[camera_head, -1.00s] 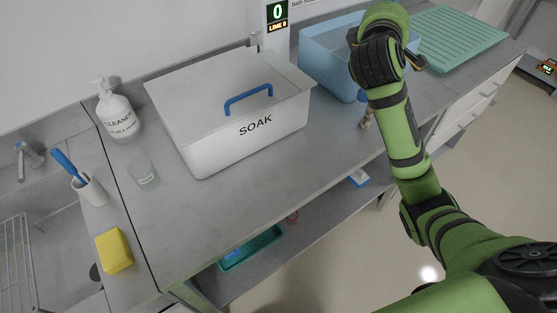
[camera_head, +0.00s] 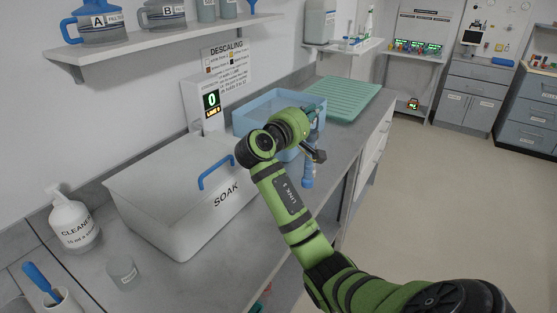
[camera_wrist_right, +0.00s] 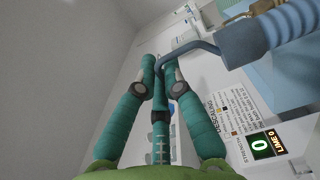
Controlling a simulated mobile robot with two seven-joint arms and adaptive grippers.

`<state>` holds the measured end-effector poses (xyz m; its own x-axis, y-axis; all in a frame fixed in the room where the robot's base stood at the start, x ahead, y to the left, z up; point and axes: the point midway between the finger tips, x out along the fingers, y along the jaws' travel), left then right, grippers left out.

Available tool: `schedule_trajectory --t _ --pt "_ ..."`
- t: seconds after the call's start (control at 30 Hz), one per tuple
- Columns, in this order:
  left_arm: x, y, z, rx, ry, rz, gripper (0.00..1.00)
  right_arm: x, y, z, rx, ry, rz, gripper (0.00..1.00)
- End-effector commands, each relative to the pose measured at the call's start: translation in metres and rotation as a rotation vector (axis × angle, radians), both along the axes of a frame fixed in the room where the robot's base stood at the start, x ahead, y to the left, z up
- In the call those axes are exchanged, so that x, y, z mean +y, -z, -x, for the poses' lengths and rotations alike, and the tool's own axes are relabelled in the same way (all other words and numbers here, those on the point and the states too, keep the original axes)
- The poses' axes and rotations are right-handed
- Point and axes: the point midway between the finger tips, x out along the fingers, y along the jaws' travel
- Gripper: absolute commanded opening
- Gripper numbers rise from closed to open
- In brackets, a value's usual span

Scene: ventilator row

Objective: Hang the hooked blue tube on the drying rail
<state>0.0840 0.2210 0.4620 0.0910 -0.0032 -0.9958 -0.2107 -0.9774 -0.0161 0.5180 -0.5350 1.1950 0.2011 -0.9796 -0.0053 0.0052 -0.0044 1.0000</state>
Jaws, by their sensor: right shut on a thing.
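My right gripper (camera_wrist_right: 160,85) has teal fingers shut on the thin grey-blue hook (camera_wrist_right: 192,47) of the tube. The ribbed blue tube (camera_wrist_right: 270,38) extends to the upper right from that hook in the right wrist view. In the head view the tube (camera_head: 307,172) hangs below my right wrist, near the front edge of the counter. There my right gripper (camera_head: 316,112) is beside the blue basin and partly hidden by my own wrist. I cannot make out the drying rail in either view. My left gripper is out of view.
A white SOAK bin (camera_head: 170,220) with a blue-handled lid stands left of my arm. The blue basin (camera_head: 250,108) is behind my wrist, and a green ribbed drainer (camera_head: 345,98) lies beyond it. A shelf (camera_head: 150,50) with jugs is on the wall. The floor at right is clear.

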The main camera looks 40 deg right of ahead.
Motion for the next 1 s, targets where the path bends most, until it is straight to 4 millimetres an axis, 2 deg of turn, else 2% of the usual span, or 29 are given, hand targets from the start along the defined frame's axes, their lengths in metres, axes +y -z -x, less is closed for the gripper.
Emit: schedule_trajectory --t 0.03,0.2,0.37,0.47,0.73,1.0 --pt "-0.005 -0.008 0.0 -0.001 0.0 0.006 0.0 0.011 0.004 -0.008 0.005 -0.004 -0.001 0.0" --pt "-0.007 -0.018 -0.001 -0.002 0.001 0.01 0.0 0.042 0.027 -0.027 0.004 -0.004 -0.001 0.0" --pt "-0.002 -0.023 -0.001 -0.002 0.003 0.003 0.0 0.06 0.04 -0.038 0.001 -0.002 0.0 0.0" --pt "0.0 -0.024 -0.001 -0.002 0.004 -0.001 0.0 0.063 0.044 -0.04 0.001 -0.001 0.001 0.0" --pt "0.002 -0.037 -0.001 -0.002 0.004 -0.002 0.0 0.063 0.079 -0.04 0.003 -0.002 0.003 0.0" --pt "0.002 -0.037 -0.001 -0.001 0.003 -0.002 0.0 0.063 0.084 -0.04 -0.001 -0.002 0.002 0.0"
